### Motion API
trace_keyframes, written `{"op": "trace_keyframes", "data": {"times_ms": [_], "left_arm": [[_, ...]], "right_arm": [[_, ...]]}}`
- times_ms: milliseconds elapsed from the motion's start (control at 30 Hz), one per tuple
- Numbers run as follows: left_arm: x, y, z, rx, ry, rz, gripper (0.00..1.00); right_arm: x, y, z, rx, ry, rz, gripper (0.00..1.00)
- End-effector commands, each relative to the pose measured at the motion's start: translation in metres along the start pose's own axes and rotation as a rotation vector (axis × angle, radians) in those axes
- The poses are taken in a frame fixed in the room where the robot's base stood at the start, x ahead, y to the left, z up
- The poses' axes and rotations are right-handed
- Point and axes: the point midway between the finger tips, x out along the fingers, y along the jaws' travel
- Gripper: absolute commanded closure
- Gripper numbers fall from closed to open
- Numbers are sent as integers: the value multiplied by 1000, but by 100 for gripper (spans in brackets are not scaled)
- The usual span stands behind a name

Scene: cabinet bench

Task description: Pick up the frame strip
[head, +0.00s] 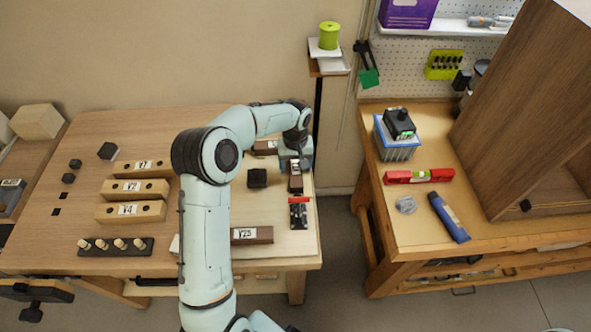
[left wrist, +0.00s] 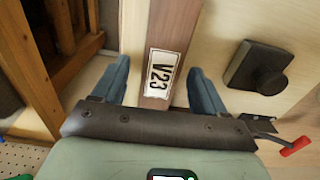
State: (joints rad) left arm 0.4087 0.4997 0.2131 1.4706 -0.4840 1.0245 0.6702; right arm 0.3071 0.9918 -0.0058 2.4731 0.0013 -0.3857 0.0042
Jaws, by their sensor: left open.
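A dark brown frame strip (left wrist: 166,28) with a white label reading V23 lies between the fingers of my left gripper (left wrist: 158,68) in the left wrist view. The fingers are open, one on each side, with a gap visible to the strip on both sides. In the head view my left gripper (head: 295,160) is over the far right part of the bench, above a short brown strip (head: 295,184). Another brown strip (head: 262,236) with a label lies near the front edge, partly behind my arm. My right gripper is out of view.
A black block (head: 257,178) sits left of the gripper; it also shows in the left wrist view (left wrist: 258,68). A red-handled clamp (head: 299,208) stands just in front. Labelled wooden blocks (head: 135,188) lie to the left. A gap separates the right bench (head: 400,233).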

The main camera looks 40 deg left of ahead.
Motion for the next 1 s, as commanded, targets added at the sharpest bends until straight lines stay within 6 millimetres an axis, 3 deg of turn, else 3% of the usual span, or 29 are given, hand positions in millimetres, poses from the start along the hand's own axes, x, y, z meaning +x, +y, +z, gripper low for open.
{"op": "trace_keyframes", "data": {"times_ms": [133,333,600,733,867,1000], "left_arm": [[0,0,0,0,1,0,28],[-1,0,0,0,1,0,92],[-2,0,-1,0,3,1,92],[-13,0,-2,0,6,1,92],[-39,0,-2,0,8,3,92],[-79,1,-2,0,10,4,92]], "right_arm": [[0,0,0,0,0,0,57],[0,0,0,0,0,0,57],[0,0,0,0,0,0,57],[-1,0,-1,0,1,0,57],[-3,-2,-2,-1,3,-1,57],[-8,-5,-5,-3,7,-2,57]]}}
